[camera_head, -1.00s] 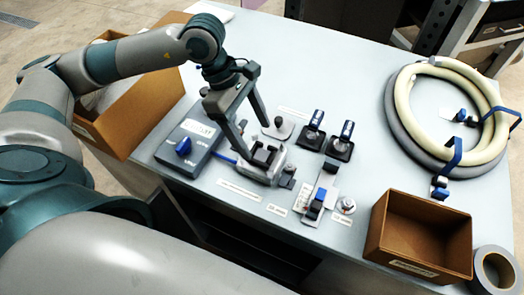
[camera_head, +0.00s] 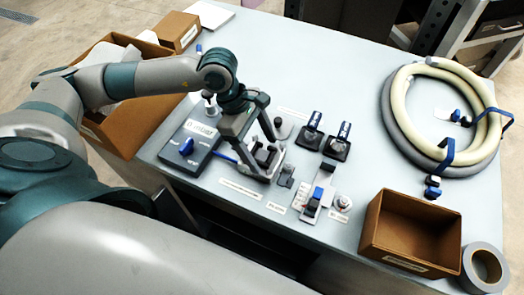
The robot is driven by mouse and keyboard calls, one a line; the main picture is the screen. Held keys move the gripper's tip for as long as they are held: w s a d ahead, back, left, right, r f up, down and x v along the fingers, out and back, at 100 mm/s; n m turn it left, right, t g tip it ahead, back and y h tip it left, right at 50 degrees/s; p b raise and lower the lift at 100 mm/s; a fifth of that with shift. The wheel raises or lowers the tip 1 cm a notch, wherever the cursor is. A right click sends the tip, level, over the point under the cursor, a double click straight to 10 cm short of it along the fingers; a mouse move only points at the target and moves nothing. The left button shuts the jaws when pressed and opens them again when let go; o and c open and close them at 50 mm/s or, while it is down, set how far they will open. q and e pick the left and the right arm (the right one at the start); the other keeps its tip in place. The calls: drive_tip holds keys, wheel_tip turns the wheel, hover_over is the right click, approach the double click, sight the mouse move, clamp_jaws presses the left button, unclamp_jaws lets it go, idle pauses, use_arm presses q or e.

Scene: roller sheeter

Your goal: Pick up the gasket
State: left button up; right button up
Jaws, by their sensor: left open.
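No part is clearly marked as the gasket. A cream ring (camera_head: 398,103) and a grey ring (camera_head: 392,128) lie overlapping at the right of the table, with blue clips on them. A small round metal part (camera_head: 343,203) sits near the middle front. My left gripper (camera_head: 268,158) is open, pointing down over a small grey fixture with a dark block (camera_head: 262,157). Its fingers hide part of the fixture, and I cannot tell whether they touch it. I see no right gripper.
A blue-grey control box (camera_head: 186,142) stands left of the fixture. Two black switch-like parts with blue tops (camera_head: 336,148) stand behind it to the right. An open brown box (camera_head: 412,222) and a tape roll (camera_head: 484,268) sit at the front right. The table's middle right is clear.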

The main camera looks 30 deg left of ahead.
idle(0.3)
use_arm(q)
drive_tip(key=c, duration=1.1)
drive_tip(key=shift+r, duration=0.1)
drive_tip(key=shift+c, duration=0.2)
